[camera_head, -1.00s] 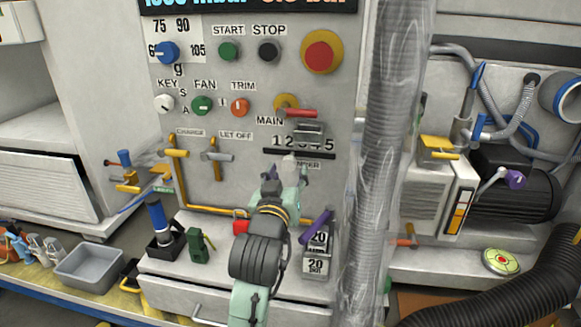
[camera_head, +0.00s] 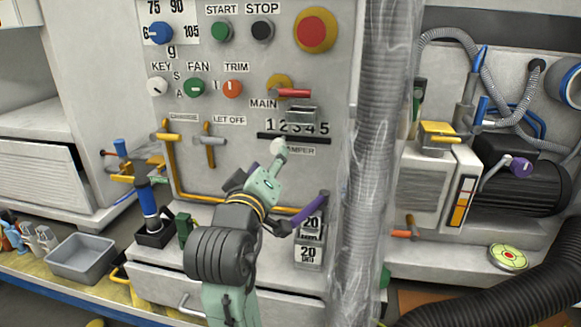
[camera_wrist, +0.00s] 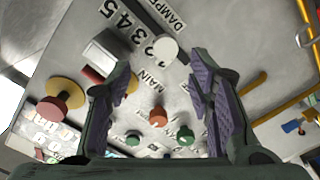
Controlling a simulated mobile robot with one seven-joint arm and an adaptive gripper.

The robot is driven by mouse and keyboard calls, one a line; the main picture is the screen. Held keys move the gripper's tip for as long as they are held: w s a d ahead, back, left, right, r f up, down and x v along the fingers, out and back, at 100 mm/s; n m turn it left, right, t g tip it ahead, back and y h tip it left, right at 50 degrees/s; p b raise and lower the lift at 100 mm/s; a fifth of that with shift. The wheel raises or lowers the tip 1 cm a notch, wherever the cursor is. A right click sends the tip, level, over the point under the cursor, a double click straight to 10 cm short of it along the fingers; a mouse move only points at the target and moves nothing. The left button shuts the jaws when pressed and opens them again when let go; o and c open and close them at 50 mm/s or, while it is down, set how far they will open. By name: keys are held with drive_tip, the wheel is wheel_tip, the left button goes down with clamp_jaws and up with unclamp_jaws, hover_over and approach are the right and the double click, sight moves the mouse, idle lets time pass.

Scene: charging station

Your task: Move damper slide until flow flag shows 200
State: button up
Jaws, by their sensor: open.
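The damper slide is a dark horizontal slot (camera_head: 312,140) on the grey panel, under the numbers 1 to 5 and above the DAMPER label. Its pale round knob (camera_head: 277,147) stands left of the slot's middle, near the 2. It also shows in the wrist view as a white knob (camera_wrist: 164,48). My gripper (camera_head: 266,170) is close below the knob in the head view. In the wrist view my gripper (camera_wrist: 163,68) is open, its two purple-padded fingers apart, with the knob just beyond the gap. No flow flag reading 200 can be made out.
Above the slot are a silver block (camera_head: 303,115) and a red MAIN handle (camera_head: 294,93). Yellow pipes run left of the slide. A wrapped grey hose (camera_head: 378,150) stands close on the right.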

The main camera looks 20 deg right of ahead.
sight(282, 141)
drive_tip(key=w+d, duration=0.1)
drive_tip(key=w, duration=0.1)
drive_tip(key=w+d+n, duration=0.1)
drive_tip(key=w+d, duration=0.1)
drive_tip(key=w, duration=0.1)
drive_tip(key=w+d+n, duration=0.1)
drive_tip(key=w+d, duration=0.1)
drive_tip(key=w, duration=0.1)
drive_tip(key=shift+w+d+f+p, duration=0.15)
drive_tip(key=shift+d+f+p, duration=0.05)
drive_tip(key=shift+d+p, duration=0.1)
drive_tip(key=shift+c, duration=0.6)
drive_tip(key=shift+a, duration=0.1)
drive_tip(key=c, duration=0.7)
drive_tip(key=shift+r, duration=0.1)
clamp_jaws()
drive_tip(key=shift+r, duration=0.1)
